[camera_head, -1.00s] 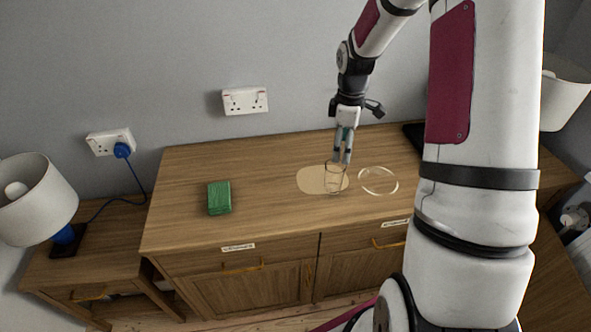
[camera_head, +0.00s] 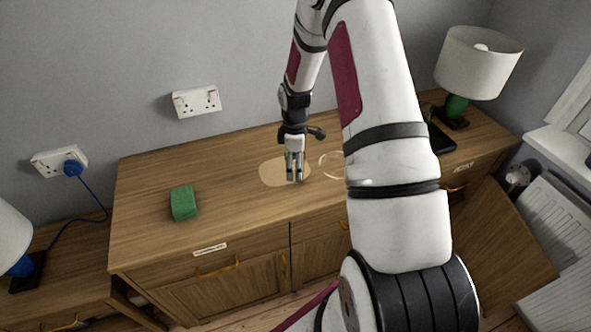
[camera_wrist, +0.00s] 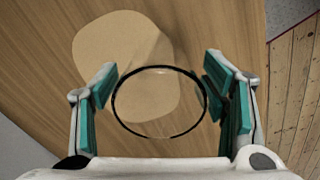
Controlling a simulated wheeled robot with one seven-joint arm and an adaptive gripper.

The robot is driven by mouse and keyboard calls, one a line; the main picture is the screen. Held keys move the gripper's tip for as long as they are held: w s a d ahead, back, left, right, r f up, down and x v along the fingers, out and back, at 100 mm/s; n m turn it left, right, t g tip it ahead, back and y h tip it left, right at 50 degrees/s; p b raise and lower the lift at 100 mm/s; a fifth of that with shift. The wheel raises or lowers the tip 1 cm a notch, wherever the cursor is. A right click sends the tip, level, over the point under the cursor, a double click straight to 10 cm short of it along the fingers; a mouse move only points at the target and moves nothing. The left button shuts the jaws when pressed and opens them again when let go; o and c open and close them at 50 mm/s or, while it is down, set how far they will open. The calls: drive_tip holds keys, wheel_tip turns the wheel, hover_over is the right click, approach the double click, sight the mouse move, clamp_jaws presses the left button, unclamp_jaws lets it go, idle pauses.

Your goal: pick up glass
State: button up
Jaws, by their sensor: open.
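The clear glass (camera_wrist: 158,103) shows in the wrist view as a round dark-edged rim seen from above, between the two fingers. My gripper (camera_wrist: 160,95) is open, with one teal-padded finger on each side of the rim. The right finger looks very close to the rim; I cannot tell whether it touches. The glass can hardly be made out there, around the fingertips.
The pale mat (camera_head: 273,174) lies on the wooden dresser (camera_head: 150,235). A thin clear ring (camera_head: 323,168) lies right of the gripper, partly behind my arm. A green block (camera_head: 183,203) sits at the left. A lamp (camera_head: 478,62) stands at the right. The dresser top between block and mat is clear.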

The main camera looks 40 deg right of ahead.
drive_tip(key=shift+f, duration=1.45)
drive_tip(key=c, duration=1.4)
drive_tip(key=shift+r, duration=0.1)
